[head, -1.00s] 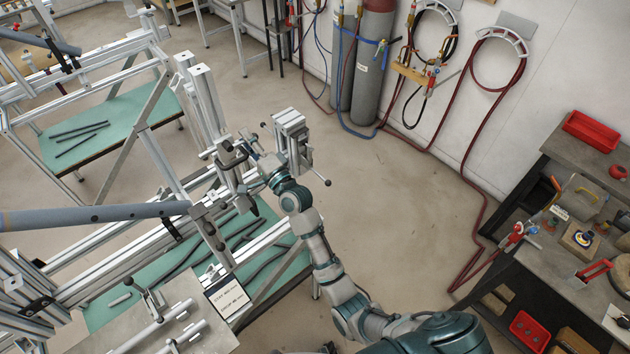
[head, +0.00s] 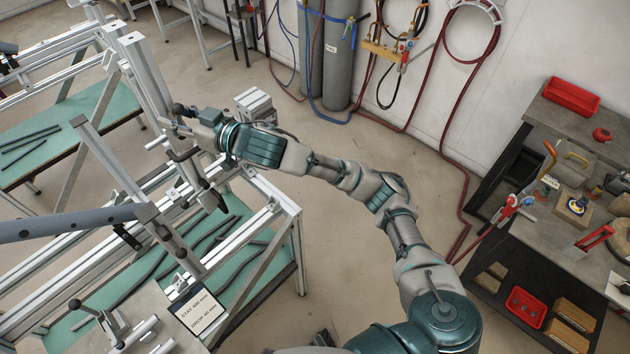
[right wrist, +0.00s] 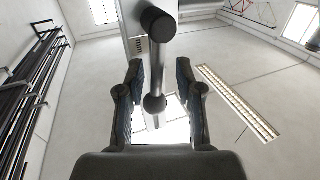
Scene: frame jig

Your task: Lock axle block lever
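A dark lever (right wrist: 155,65), a metal rod with a black cylindrical knob and a ball at its lower end, stands between the fingers of my right gripper (right wrist: 160,72) in the right wrist view. The fingers are apart, one on each side of the rod, with visible gaps. In the head view my right gripper (head: 190,126) is at the upright aluminium column (head: 147,85) of the jig. A black knob (head: 180,108) shows beside it. My wrist and hand hide most of the axle block area. My left gripper is not in view.
A grey tube (head: 65,222) crosses the jig at left. A metal block (head: 254,104) stands just behind my right wrist. A sign (head: 197,311) and a plate with clamps (head: 140,325) are near the front. Open floor lies right, before a workbench (head: 570,120).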

